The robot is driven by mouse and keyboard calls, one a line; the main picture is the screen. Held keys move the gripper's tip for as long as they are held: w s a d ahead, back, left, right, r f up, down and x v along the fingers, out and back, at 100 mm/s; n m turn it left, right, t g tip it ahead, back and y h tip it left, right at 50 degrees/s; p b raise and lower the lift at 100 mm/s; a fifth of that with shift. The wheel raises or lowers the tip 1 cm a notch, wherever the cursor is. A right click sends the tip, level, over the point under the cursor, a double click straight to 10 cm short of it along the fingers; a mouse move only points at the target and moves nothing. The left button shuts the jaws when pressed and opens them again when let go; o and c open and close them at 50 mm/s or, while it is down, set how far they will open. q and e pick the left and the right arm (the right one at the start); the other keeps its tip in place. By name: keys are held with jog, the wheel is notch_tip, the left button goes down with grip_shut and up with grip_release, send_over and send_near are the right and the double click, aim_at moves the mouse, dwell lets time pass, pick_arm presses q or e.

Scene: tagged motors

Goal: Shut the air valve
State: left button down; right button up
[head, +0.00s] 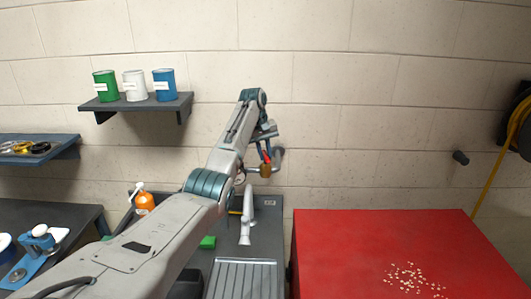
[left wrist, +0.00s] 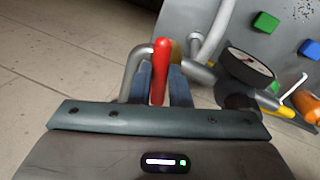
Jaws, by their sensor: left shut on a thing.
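The air valve has a red lever (head: 266,157) and a brass body (head: 265,171) on a grey pipe (head: 279,158) in front of the block wall. My left gripper (head: 264,151) is at the lever. In the left wrist view the red lever (left wrist: 160,70) stands between the two blue fingers, which are shut on it. The brass body (left wrist: 176,52) shows just behind the lever, partly hidden. A round gauge (left wrist: 248,68) sits on the pipe beside the valve. The exact angle of lever to pipe is hard to tell. My right gripper is not in view.
Below the valve is a grey sink bench (head: 262,225) with a pale tap (head: 247,216) and an orange spray bottle (head: 144,202). A red cabinet (head: 350,240) stands to the right. A shelf with three cans (head: 134,86) hangs at upper left.

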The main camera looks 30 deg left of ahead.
pick_arm(q)
jog(key=shift+a+r+m, duration=0.1)
jog(key=shift+r+m, duration=0.05)
jog(key=shift+m, duration=0.55)
jog(key=shift+a+r+m, duration=0.1)
jog(key=shift+r+m, duration=0.05)
jog(key=shift+m, duration=0.55)
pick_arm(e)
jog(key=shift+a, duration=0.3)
pick_arm(q)
jog(key=shift+w, duration=0.1)
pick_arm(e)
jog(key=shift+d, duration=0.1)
pick_arm(q)
jog(key=c, duration=1.4)
grip_release()
jog(key=shift+o, duration=0.2)
jog(key=shift+f, duration=0.15)
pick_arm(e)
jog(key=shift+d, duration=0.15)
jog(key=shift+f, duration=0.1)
